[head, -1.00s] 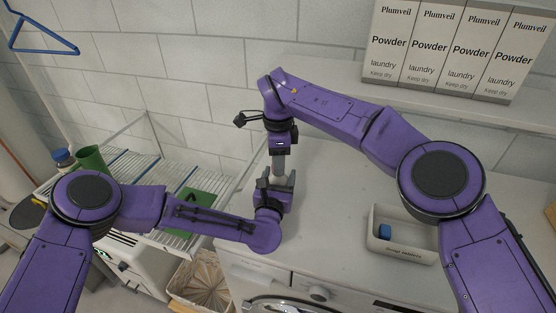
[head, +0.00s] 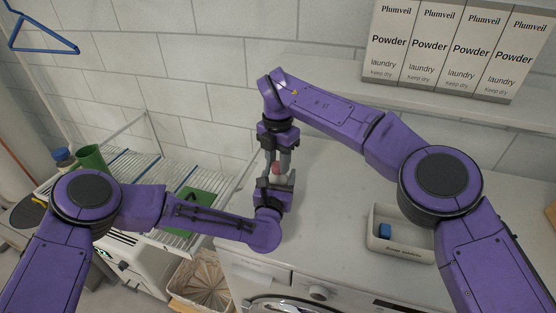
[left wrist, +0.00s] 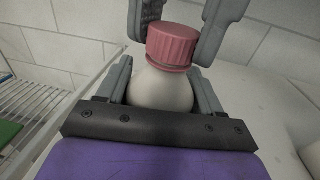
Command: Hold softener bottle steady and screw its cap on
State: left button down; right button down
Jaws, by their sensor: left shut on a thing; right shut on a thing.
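The softener bottle is a white round-shouldered bottle (left wrist: 160,88) with a ribbed pink cap (left wrist: 173,46) at its neck; the cap shows small in the head view (head: 276,168). The bottle stands upright on the washing machine's top. My left gripper (head: 276,184) is shut on the bottle, one finger on each side of its body. My right gripper (head: 278,163) points down from above and is shut on the cap; its two fingers flank the cap in the left wrist view (left wrist: 184,38). The bottle's lower part is hidden by my left gripper.
A pale tray (head: 400,252) with a blue item (head: 385,231) sits on the white machine top (head: 340,220) at right. Several powder boxes (head: 450,50) stand on the shelf behind. A wire drying rack (head: 135,165) is at left, a wastebasket (head: 203,288) below.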

jog(key=shift+m, duration=0.6)
jog(key=c, duration=0.7)
grip_release()
jog(key=shift+o, duration=0.2)
notch_tip(320, 180, up, 8)
jog(key=shift+f, duration=0.25)
pick_arm(q)
jog(key=shift+c, duration=0.5)
grip_release()
